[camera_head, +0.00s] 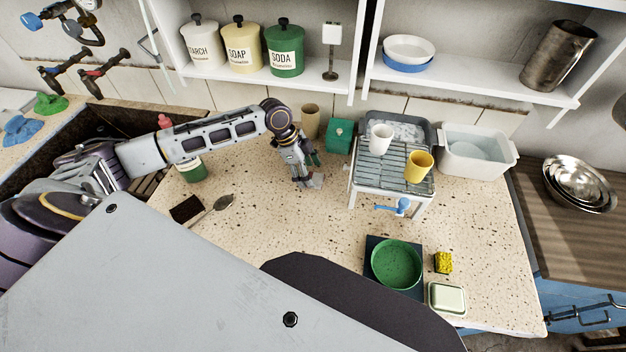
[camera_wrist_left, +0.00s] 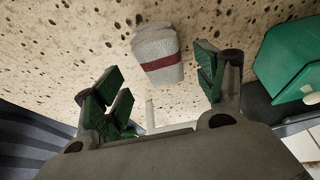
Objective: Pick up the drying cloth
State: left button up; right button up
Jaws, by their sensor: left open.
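The drying cloth is a small, pale grey folded bundle with a dark red stripe. It lies on the speckled counter in the left wrist view (camera_wrist_left: 158,48), between and just beyond the fingertips. In the head view the cloth (camera_head: 315,181) is partly hidden by my left gripper. My left gripper (camera_head: 306,172) points down over it from the back left. In the left wrist view the gripper's green-padded fingers (camera_wrist_left: 160,76) are spread apart with nothing held between them. My right gripper is not in view.
A teal box (camera_head: 340,136) and a beige cup (camera_head: 310,122) stand behind the gripper. A drying rack (camera_head: 363,178) with cups is close on the right. A green bowl (camera_head: 397,264) and a yellow sponge (camera_head: 444,262) lie nearer the front. The counter's middle is clear.

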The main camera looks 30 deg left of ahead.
aim_at(312, 177)
pick_arm(q)
jog(key=shift+x, duration=1.8)
jog(key=shift+w+a, duration=0.1)
jog(key=shift+a, duration=0.05)
jog(key=c, duration=1.1)
jog(key=shift+r, duration=0.1)
jog(key=shift+r, duration=4.9)
jog(key=o, duration=0.4)
jog(key=c, duration=0.3)
